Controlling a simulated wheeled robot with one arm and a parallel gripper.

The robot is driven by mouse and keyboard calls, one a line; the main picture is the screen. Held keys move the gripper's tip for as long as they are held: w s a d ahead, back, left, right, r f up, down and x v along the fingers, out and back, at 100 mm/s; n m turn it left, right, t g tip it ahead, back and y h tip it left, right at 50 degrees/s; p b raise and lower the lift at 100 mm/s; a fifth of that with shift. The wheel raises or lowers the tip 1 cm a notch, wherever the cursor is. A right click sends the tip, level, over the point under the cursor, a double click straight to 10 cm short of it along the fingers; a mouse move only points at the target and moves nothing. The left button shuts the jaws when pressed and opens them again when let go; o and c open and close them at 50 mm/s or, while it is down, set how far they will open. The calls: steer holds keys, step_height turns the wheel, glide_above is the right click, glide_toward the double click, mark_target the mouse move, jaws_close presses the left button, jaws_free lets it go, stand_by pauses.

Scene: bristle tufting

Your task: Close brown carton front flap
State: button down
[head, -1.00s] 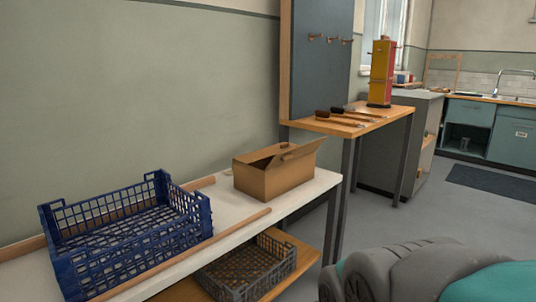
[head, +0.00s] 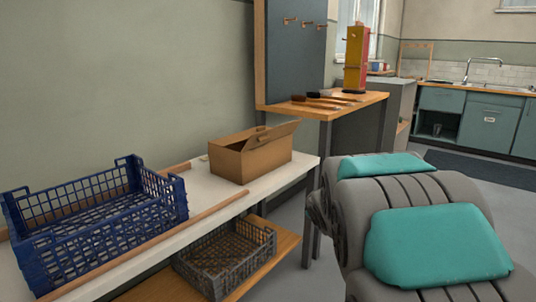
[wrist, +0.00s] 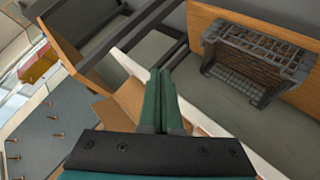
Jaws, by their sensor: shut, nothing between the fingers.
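The brown carton (head: 255,163) stands on the white bench, with a dark gap in its top. A flap (head: 286,131) at its right end sticks up at a slant. Which flap is the front one, I cannot tell. In the wrist view, brown cardboard (wrist: 128,100) shows just left of my gripper, partly hidden behind the fingers. My gripper (wrist: 160,73) has its green fingers together with nothing between them. Contact with the cardboard cannot be made out. In the head view my arm fills the lower right and the fingers do not show.
A blue crate (head: 95,225) stands left of the carton on the white bench (head: 205,190), near wooden rods (head: 150,246). A grey crate (head: 225,258) sits on the shelf below; it also shows in the wrist view (wrist: 258,60). A wooden table (head: 345,106) with brushes stands behind.

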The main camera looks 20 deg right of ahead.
steer(key=w+d+r+n+t+y+b, duration=0.25)
steer(key=w+n+t, duration=0.2)
steer(key=w, duration=0.55)
steer(key=n+t+y+b, duration=0.3)
steer(key=n+t+y, duration=0.2)
steer(key=n+y, duration=1.05)
glide_toward(264, 140)
steer(key=x, duration=0.6)
steer(key=shift+w+m, duration=0.3)
steer(key=shift+w, duration=0.2)
steer(key=shift+a+r+g, duration=0.1)
steer(key=shift+g, duration=0.15)
steer(key=shift+r+p, duration=0.1)
steer(key=shift+p, duration=0.2)
